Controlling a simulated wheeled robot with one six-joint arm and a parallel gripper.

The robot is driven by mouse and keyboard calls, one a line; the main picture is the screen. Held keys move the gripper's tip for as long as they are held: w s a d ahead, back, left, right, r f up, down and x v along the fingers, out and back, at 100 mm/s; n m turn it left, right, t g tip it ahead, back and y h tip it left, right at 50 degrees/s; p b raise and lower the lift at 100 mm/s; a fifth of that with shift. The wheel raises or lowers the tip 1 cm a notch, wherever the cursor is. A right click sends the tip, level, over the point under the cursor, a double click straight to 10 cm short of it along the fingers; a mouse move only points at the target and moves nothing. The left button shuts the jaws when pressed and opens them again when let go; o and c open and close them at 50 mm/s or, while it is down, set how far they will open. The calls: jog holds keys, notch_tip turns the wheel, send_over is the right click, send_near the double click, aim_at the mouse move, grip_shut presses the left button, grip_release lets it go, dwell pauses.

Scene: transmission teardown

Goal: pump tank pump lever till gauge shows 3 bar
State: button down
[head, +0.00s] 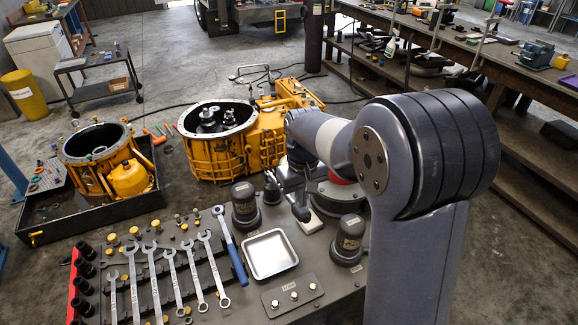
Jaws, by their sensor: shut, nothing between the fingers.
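My arm reaches in from the right, and my gripper (300,208) points down over the far side of the grey bench top. It looks shut, with nothing seen between its fingers. A small pale block (311,222) lies beside my gripper's tip. I cannot make out the pump lever or the gauge face, and I cannot tell whether my gripper touches anything.
Dark labelled canisters stand at the left (245,207) and right (349,240) of the bench top. A steel tray (269,254) and several wrenches (174,278) lie nearer. A yellow gearbox housing (215,155) stands behind, another housing (120,178) at left. A workbench (500,62) runs along the right.

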jog(key=shift+f+b, duration=2.7)
jog(key=shift+f, duration=1.4)
notch_tip(320, 180, up, 8)
jog(key=p, duration=0.6)
jog(key=shift+r+p, duration=0.15)
jog(key=shift+p, duration=0.15)
jog(key=shift+r, duration=0.1)
notch_tip(320, 180, up, 5)
jog(key=p, duration=0.4)
jog(key=shift+f, duration=0.2)
jog(key=shift+r, duration=0.6)
jog(key=shift+f+b, duration=2.35)
jog(key=shift+f, duration=1.05)
